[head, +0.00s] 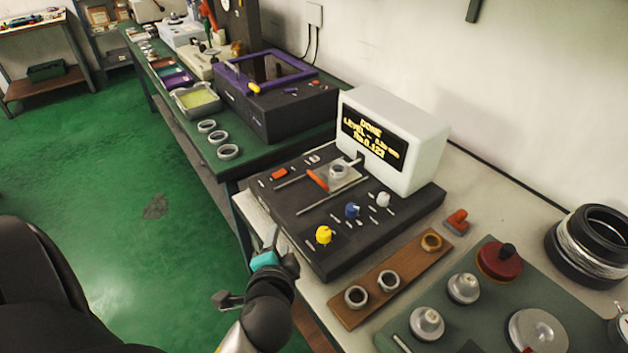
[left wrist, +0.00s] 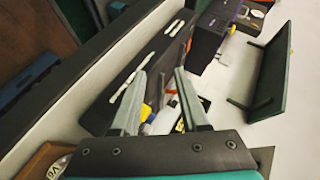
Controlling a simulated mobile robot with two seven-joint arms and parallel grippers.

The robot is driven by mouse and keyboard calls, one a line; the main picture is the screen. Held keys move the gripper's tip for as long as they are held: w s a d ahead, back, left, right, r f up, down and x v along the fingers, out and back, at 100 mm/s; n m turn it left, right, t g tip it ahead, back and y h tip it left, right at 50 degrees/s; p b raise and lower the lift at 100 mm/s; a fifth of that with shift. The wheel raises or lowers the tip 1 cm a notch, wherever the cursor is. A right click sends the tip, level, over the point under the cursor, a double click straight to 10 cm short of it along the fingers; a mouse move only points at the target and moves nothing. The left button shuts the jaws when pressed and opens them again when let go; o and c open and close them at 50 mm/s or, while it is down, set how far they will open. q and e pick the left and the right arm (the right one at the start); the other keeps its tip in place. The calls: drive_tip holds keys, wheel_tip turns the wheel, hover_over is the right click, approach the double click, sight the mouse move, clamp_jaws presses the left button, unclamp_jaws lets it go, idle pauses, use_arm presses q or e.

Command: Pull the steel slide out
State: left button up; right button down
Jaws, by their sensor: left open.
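The steel slide (head: 345,184) is a flat plate in the top of a black instrument (head: 350,242). A steel ring (head: 338,170) sits on it, and a red-orange bar (head: 317,180) lies along its left edge. My left gripper (head: 272,243) is near the instrument's front left edge, apart from the slide. Its two grey fingers also show in the left wrist view (left wrist: 158,76), spread with a gap between them. I cannot clearly make out the slide in that view. My right gripper is not in view.
A white display box (head: 410,130) stands behind the slide. Yellow (head: 324,234), blue (head: 352,210) and white (head: 383,199) knobs rise from the instrument's top. A wooden rack (head: 408,278) with rings lies in front. A purple-framed machine (head: 278,105) stands on the green bench further back.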

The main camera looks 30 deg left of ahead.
use_arm(q)
drive_tip(key=w+m+t, duration=0.1)
drive_tip(key=m, duration=0.2)
drive_tip(key=w+d+r+m+t, duration=0.1)
drive_tip(key=w+m+t, duration=0.1)
drive_tip(key=w+d+r+m+t, duration=0.1)
drive_tip(key=m, duration=0.2)
drive_tip(key=shift+w+d+r+m+h, duration=0.15)
drive_tip(key=shift+w+r+m+h, duration=0.15)
drive_tip(key=shift+h, duration=0.1)
drive_tip(key=x, duration=1.5)
drive_tip(key=shift+r, duration=0.3)
clamp_jaws()
